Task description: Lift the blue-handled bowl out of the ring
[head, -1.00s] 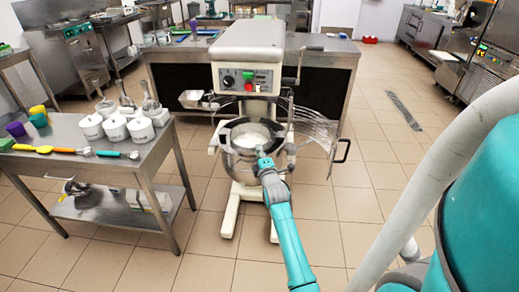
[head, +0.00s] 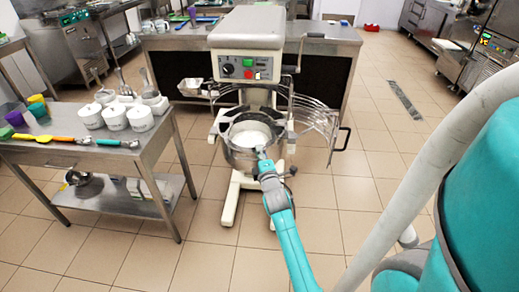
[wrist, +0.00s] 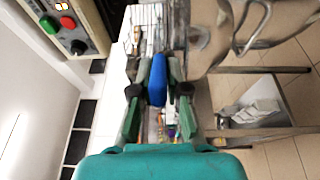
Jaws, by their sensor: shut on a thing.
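A steel bowl with white contents (head: 250,136) is at the mixer, within or just above its ring; I cannot tell how much of it is clear. My gripper (head: 264,158) is at the bowl's near side. In the wrist view my gripper (wrist: 158,90) has its two green fingers closed on either side of the blue handle (wrist: 157,72). Part of the steel bowl (wrist: 208,40) shows beyond it, at the upper right. The ring is mostly hidden behind the bowl and my arm.
The mixer's head (head: 247,28) overhangs the bowl, and an open wire guard (head: 318,118) swings out to the right. A steel table (head: 150,150) with white tubs and several utensils stands at left. The tiled floor to the right is free.

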